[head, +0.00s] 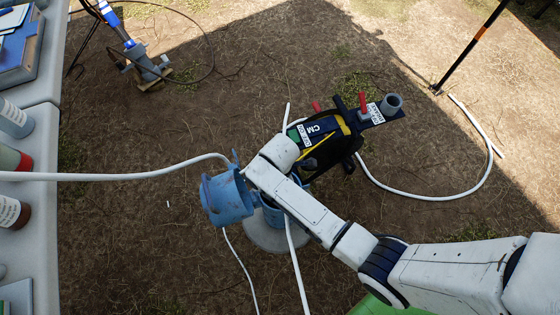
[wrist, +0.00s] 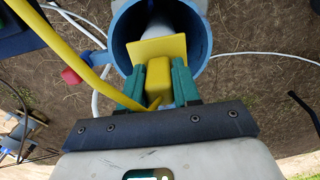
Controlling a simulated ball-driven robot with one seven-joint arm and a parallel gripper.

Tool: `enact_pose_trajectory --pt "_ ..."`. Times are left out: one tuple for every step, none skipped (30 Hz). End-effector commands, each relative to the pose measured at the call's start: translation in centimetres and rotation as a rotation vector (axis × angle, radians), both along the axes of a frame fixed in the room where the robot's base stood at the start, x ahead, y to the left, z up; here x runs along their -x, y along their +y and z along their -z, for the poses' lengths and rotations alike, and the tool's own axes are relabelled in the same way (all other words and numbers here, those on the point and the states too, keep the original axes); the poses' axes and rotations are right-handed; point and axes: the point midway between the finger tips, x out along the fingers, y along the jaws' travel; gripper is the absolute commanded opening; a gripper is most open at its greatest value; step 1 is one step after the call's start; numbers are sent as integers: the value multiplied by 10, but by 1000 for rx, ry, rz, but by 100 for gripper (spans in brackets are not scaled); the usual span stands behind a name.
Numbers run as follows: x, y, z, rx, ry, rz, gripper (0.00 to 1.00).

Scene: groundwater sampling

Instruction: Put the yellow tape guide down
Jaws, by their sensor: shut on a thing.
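In the wrist view, the yellow tape guide (wrist: 158,78) is between the two green fingers of my gripper (wrist: 160,84), which are shut on its block. Its flat yellow plate overlaps the near rim of the blue well casing (wrist: 203,20) and part of its opening. I cannot tell whether the guide touches the rim. A yellow tape (wrist: 62,50) runs from the upper left down to the guide. A white pipe (wrist: 172,22) shows inside the casing. In the head view, my arm hides the gripper and guide; the blue casing (head: 272,213) shows partly below my arm.
A blue cap-like part (head: 228,200) juts left of the casing. A tape reel (head: 322,138) with red handles stands just behind. White hoses (head: 130,176) cross the left side and curve on the ground. A grey table (head: 45,150) with bottles is at left. Bare ground lies between.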

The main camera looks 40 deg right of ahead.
Motion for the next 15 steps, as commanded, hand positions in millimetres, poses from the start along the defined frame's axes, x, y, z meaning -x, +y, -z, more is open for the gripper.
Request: enact_pose_trajectory --pt "0 0 1 0 -1 0 0" --pt "-1 0 1 0 -2 0 0" --pt "-1 0 0 0 -2 0 0" --pt "0 0 0 0 -2 0 0" --pt "0 0 0 0 -2 0 0" --pt "0 0 0 -1 -1 0 0" --pt "0 0 0 -1 -1 0 0" --pt "0 0 1 -1 -1 0 0" --pt "0 0 2 -1 -1 0 0" --pt "0 0 3 -1 -1 0 0" --pt "0 0 2 -1 -1 0 35" --pt "0 0 2 -1 -1 0 38" --pt "0 0 2 -1 -1 0 41" --pt "0 0 2 -1 -1 0 44" --pt "0 0 2 -1 -1 0 48"
